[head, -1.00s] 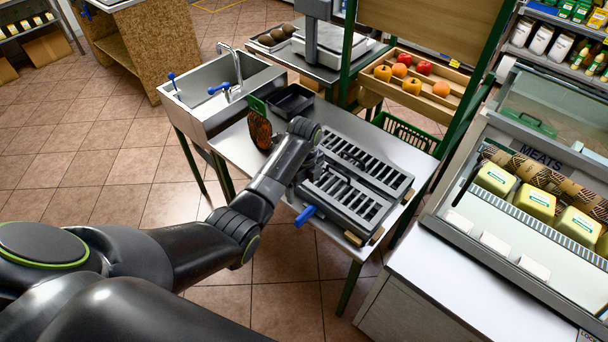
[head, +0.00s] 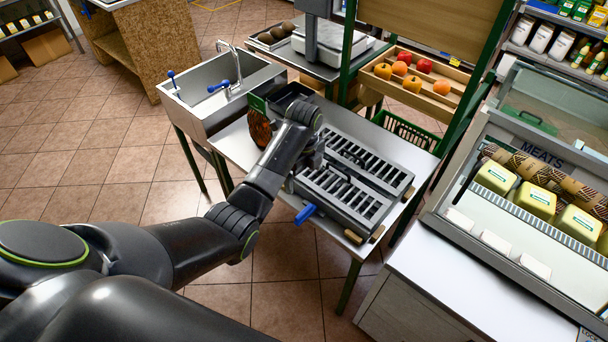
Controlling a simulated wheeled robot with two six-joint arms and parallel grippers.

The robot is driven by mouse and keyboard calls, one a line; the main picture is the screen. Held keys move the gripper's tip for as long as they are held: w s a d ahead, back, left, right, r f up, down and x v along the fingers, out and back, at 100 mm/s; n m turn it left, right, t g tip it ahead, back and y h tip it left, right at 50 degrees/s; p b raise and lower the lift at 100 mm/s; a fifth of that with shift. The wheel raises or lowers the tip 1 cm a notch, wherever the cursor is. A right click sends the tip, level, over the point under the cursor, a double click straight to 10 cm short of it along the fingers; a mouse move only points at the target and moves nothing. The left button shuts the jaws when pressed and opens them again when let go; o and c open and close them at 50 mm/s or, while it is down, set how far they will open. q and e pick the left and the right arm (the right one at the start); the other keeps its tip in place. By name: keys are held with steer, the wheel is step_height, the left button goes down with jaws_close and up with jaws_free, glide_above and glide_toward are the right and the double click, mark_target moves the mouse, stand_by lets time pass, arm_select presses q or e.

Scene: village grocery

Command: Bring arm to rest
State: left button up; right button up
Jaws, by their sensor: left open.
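My left arm reaches in from the left over the steel table. My left gripper (head: 312,152) is at the arm's end, above the left edge of the grey slotted rack (head: 350,178). The wrist hides most of its fingers; it is open and I see nothing held in it. A blue handle (head: 306,214) sticks out from the rack's front left. My right gripper is not in view.
A brown item with a green top (head: 260,128) and a black tray (head: 290,92) are beside the wrist, partly hidden. A sink (head: 210,100) adjoins the table's left. A green post (head: 348,50) stands behind. The meats counter (head: 450,270) is at right. Tiled floor lies open in front.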

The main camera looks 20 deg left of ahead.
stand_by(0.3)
arm_select(q)
steer(key=s+a+f+n+b, duration=0.2)
steer(key=s+f+n, duration=0.3)
steer(key=f, duration=0.6)
steer(key=s+a+f+n+b, duration=0.1)
steer(key=s+a+f+n, duration=0.15)
steer(key=s+f, duration=0.7)
steer(key=s+a+f+n+b, duration=0.2)
steer(key=s+f+n, duration=0.3)
steer(key=f, duration=0.8)
steer(key=s+a+f+n+b, duration=0.1)
steer(key=s+f+n, duration=0.2)
steer(key=s, duration=0.7)
steer(key=s+f+n+b, duration=0.1)
steer(key=s+f+n, duration=0.3)
steer(key=s+f, duration=0.3)
steer(key=s+a+f+n+t+y+b, duration=0.1)
steer(key=s+f+n, duration=0.2)
steer(key=s, duration=1.1)
steer(key=shift+s+a+f+b, duration=0.25)
steer(key=shift+a+f+b, duration=0.1)
steer(key=shift+f, duration=0.55)
